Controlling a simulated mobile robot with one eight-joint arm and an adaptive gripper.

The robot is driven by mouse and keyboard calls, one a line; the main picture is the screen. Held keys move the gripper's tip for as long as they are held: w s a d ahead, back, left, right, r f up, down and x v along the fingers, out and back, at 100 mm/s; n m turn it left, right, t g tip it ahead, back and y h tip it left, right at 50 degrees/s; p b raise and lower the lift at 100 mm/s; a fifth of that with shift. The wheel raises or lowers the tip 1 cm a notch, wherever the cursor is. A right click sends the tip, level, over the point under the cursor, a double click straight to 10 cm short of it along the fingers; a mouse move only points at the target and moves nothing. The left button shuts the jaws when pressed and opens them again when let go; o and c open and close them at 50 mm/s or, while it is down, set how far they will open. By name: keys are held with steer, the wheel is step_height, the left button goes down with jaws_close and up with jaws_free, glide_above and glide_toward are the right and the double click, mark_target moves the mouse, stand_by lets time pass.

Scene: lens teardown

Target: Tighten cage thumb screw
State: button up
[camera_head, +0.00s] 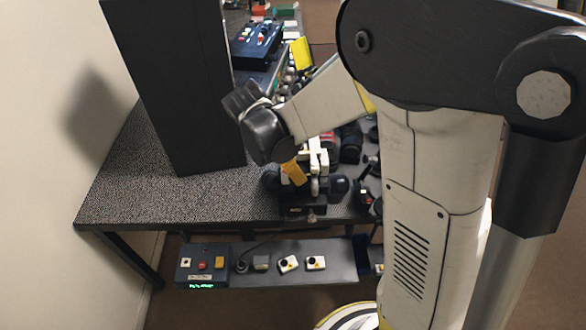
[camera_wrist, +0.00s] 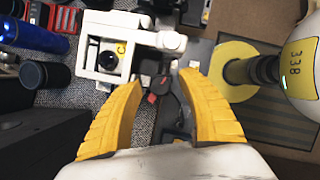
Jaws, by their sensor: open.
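The white cage (camera_wrist: 113,42), a square frame around a dark round lens-like part, lies ahead of my fingers at the upper left of the wrist view. In the head view, white cage parts (camera_head: 318,160) show beside my gripper (camera_head: 292,173), partly hidden by my arm. My gripper (camera_wrist: 160,88) also shows in the wrist view, with its two yellow fingers apart. A small dark knob-like part with a red piece (camera_wrist: 158,86) appears between the fingertips, apart from both. I cannot tell whether it is the thumb screw.
A tall black box (camera_head: 175,85) stands on the speckled table (camera_head: 120,185) at left. A control shelf (camera_head: 340,262) with buttons is below its front edge. The table's front left is clear.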

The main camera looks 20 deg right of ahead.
jaws_close()
steer(key=shift+m, duration=0.3)
steer(key=m+g, duration=0.1)
steer(key=m, duration=0.2)
steer(key=m+g, duration=0.1)
steer(key=m, duration=0.2)
steer(key=shift+g+y, duration=0.3)
steer(key=m+y, duration=0.1)
steer(key=m, duration=0.2)
steer(key=m+g, duration=0.1)
steer(key=m, duration=0.2)
steer(key=shift+m+g+y+b, duration=0.3)
steer(key=shift+m+y, duration=0.1)
